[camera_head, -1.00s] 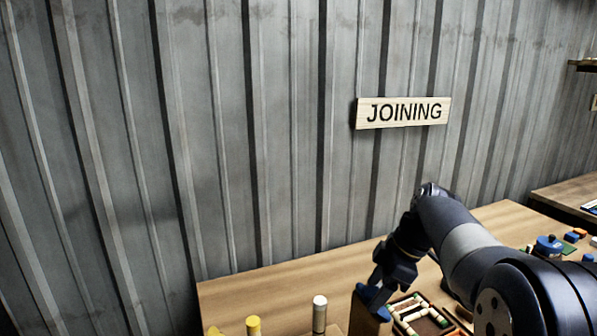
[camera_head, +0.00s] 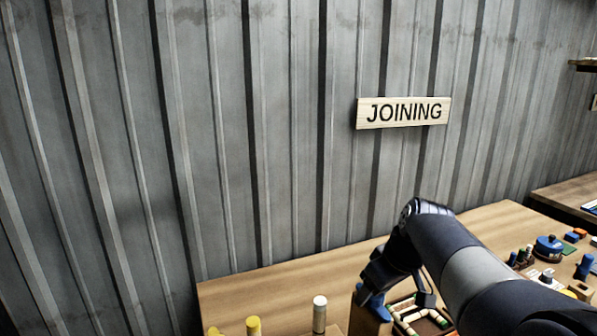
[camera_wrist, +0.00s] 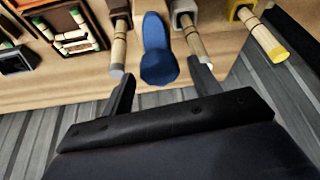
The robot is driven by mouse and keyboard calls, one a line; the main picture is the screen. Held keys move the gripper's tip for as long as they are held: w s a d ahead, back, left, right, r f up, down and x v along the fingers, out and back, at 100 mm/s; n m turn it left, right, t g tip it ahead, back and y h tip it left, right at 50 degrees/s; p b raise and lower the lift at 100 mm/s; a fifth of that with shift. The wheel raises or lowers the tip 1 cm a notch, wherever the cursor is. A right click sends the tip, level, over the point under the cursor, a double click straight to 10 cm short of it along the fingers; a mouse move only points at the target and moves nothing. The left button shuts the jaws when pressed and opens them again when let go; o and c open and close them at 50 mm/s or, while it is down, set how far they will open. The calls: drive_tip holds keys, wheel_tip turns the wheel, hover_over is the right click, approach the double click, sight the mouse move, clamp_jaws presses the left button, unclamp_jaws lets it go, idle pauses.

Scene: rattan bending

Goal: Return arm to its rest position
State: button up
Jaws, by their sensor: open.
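My arm reaches in from the lower right of the head view, over the wooden table (camera_head: 265,290). My gripper (camera_wrist: 160,69) shows in the wrist view with its two dark fingers spread apart. A blue rounded piece (camera_wrist: 156,48) lies in the view between the fingertips, and nothing appears clamped. I cannot tell how far it is from the fingers. A blue piece (camera_head: 371,303) also shows by a brown wooden block (camera_head: 362,322) in the head view, just below my wrist. The fingers themselves are not clear there.
Rods stand in holders: a white-tipped one (camera_head: 319,314), a yellow one (camera_head: 253,326), also seen in the wrist view (camera_wrist: 267,38). A compartment tray (camera_head: 402,306) holds short pieces. Small blue and green parts sit at right. A grey corrugated wall (camera_head: 220,130) with a JOINING sign (camera_head: 403,113) stands behind.

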drive_tip(key=shift+a+m+t+h, duration=0.15)
drive_tip(key=shift+m+h, duration=0.45)
drive_tip(key=shift+m, duration=0.95)
drive_tip(key=shift+a+m+t+h, duration=0.1)
drive_tip(key=shift+m+t+h, duration=0.35)
drive_tip(key=shift+m, duration=1.1)
drive_tip(key=shift+s+d+r+g, duration=0.15)
drive_tip(key=shift+s+r, duration=0.15)
drive_tip(key=shift+r, duration=0.35)
drive_tip(key=shift+s+a+r+g, duration=0.15)
drive_tip(key=shift+s+r, duration=0.15)
drive_tip(key=shift+r, duration=0.35)
